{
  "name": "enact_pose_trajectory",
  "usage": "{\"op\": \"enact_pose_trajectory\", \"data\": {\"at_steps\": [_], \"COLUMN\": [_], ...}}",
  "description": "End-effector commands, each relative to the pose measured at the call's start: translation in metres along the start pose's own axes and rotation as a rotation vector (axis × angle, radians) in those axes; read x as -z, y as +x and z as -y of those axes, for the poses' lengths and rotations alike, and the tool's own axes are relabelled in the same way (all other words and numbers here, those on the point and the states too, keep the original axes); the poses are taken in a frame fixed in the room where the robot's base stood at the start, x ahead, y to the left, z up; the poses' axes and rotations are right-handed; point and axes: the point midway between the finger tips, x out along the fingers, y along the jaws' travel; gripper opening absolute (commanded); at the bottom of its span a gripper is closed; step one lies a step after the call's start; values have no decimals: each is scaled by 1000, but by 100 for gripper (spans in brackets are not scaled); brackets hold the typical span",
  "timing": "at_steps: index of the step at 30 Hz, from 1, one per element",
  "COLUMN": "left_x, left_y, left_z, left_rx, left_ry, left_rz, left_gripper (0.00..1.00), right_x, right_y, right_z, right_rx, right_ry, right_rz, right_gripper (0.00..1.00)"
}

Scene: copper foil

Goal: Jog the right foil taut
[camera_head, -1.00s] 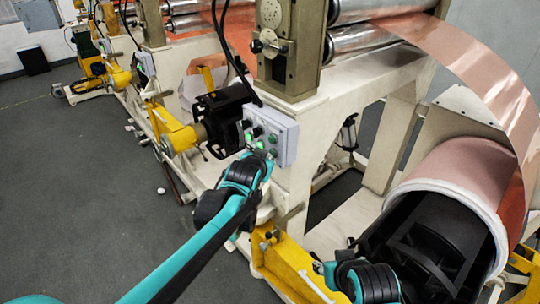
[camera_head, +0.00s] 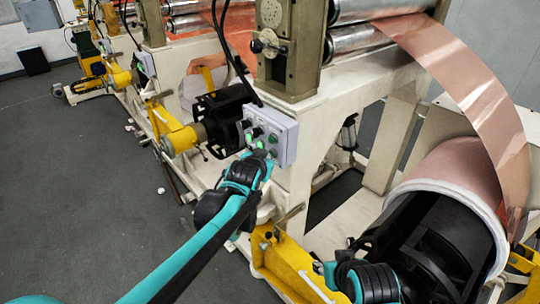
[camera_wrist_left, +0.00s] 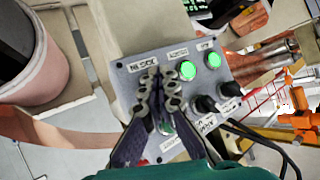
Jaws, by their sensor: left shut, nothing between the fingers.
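The right foil (camera_head: 470,80) is a copper strip that leaves the rollers and curves down to the coil (camera_head: 455,165) at the right. It still bows outward a little. A grey control box (camera_head: 283,140) with buttons and knobs is fixed to the machine frame. My left gripper (camera_head: 264,155) is shut and empty at the front of this box. In the left wrist view its closed fingers (camera_wrist_left: 158,84) overlap the panel beside a lit green button (camera_wrist_left: 187,70); contact is unclear. My right arm (camera_head: 365,280) shows at the bottom, its fingers not clear.
A yellow bracket (camera_head: 290,265) stands low beside my arms. A black reel hub (camera_head: 220,115) with a yellow arm is behind the box. Open grey floor (camera_head: 90,190) lies at the left.

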Motion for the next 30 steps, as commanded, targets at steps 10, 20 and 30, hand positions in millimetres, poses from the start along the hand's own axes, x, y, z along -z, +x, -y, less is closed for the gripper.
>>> {"op": "enact_pose_trajectory", "data": {"at_steps": [10,20,30], "left_x": [0,0,-8], "left_y": [0,0,-10], "left_z": [0,0,8], "left_rx": [0,0,0], "left_ry": [0,0,-1], "left_rz": [-1,-1,0], "left_gripper": [0,0,0], "right_x": [0,0,0], "right_y": [0,0,0], "right_z": [0,0,0], "right_rx": [0,0,0], "right_ry": [0,0,0], "right_rz": [0,0,0], "right_gripper": [40,40,40]}}
